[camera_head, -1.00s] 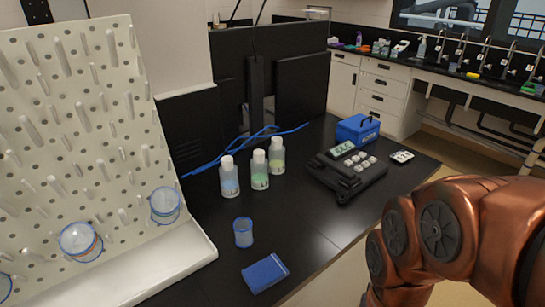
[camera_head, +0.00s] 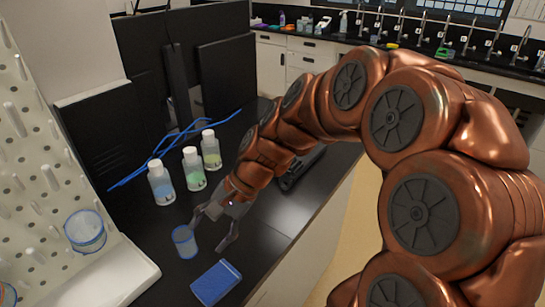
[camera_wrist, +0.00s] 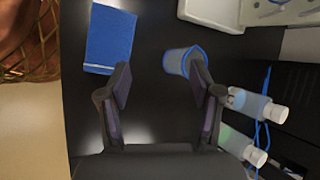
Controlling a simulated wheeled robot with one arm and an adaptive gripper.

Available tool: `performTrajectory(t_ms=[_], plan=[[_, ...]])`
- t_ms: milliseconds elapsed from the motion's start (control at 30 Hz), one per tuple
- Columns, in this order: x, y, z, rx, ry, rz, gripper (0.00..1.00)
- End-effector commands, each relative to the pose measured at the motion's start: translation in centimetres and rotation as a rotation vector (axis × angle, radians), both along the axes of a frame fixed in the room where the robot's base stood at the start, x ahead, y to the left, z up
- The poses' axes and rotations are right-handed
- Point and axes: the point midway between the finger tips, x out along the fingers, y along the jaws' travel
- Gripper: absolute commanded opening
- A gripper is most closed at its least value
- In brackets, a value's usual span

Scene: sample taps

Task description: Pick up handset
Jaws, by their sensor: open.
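The black desk phone (camera_head: 298,170) with its handset is mostly hidden behind my arm in the head view; only a dark edge shows, so I cannot make out the handset itself. The phone does not show in the wrist view. My gripper (camera_head: 208,236) is open and empty above the black bench, to the left of the phone and nearer the front. In the wrist view my gripper (camera_wrist: 160,74) has its two fingers spread wide, with bare bench between them. A blue-rimmed beaker (camera_head: 185,241) stands close by the left finger, and a blue box (camera_head: 216,282) lies in front.
Three capped bottles (camera_head: 193,168) stand behind the gripper on the bench (camera_head: 262,225). Blue cables (camera_head: 150,165) lie beyond them. A white pegboard rack (camera_head: 30,190) with beakers stands at the left. The bench edge drops to the floor at the right.

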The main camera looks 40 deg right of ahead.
Motion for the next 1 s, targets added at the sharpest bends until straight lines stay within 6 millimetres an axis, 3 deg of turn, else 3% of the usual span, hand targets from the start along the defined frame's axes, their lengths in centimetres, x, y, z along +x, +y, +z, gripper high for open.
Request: performTrajectory(t_ms=[100, 267, 400, 600, 700, 833, 1000], plan=[[4.9, -3.3, 0.3, 0.144, 0.025, -0.252, 0.65], [10.3, -9.8, 0.5, 0.344, 0.064, -0.594, 0.65], [13.8, -17.6, 0.0, 0.529, 0.1, -0.899, 0.65], [15.3, -28.5, -1.6, 0.765, 0.143, -1.251, 0.65], [15.2, -32.3, -2.3, 0.843, 0.154, -1.363, 0.65], [14.9, -34.8, -2.9, 0.899, 0.163, -1.439, 0.65], [15.7, -35.0, -3.4, 0.912, 0.167, -1.455, 0.65]])
